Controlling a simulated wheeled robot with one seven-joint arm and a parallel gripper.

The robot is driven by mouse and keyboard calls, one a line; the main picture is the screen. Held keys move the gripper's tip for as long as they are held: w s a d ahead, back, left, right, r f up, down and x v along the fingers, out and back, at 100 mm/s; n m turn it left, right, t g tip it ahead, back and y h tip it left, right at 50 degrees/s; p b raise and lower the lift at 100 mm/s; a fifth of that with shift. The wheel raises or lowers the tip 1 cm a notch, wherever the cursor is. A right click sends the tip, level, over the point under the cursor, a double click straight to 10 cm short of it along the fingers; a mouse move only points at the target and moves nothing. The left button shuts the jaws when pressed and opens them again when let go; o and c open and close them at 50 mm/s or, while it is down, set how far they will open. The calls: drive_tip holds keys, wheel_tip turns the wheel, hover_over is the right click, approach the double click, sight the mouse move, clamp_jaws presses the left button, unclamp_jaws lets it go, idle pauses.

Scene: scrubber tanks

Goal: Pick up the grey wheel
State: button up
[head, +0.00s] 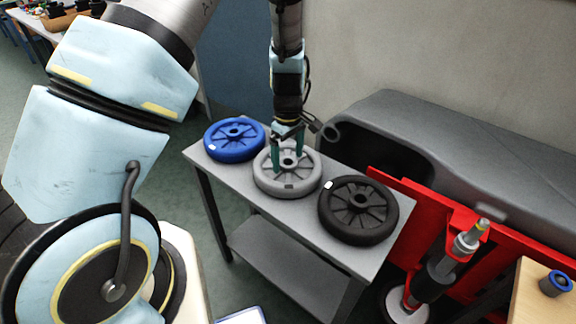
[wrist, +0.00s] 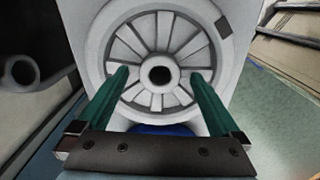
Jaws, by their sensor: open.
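The grey wheel (head: 287,181) lies flat in the middle of a small grey table, between a blue wheel (head: 234,140) and a black wheel (head: 358,209). My gripper (head: 289,168) is over the grey wheel, pointing down at its hub. In the wrist view the grey wheel (wrist: 197,30) fills the upper middle, with its dark hub hole between my two green fingers (wrist: 160,75). The fingers are apart, with nothing clamped between them. I cannot tell whether the fingertips touch the wheel. A bit of the blue wheel (wrist: 160,129) shows behind the gripper's bar.
The grey table (head: 325,236) has a lower shelf and little bare top. A dark grey tank (head: 460,150) and a red frame (head: 408,208) stand close behind and to the right. A wooden surface with a small blue-rimmed roll (head: 555,283) is at the lower right.

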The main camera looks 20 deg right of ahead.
drive_tip(key=shift+f, duration=0.35)
drive_tip(key=shift+c, duration=0.2)
clamp_jaws()
idle(0.4)
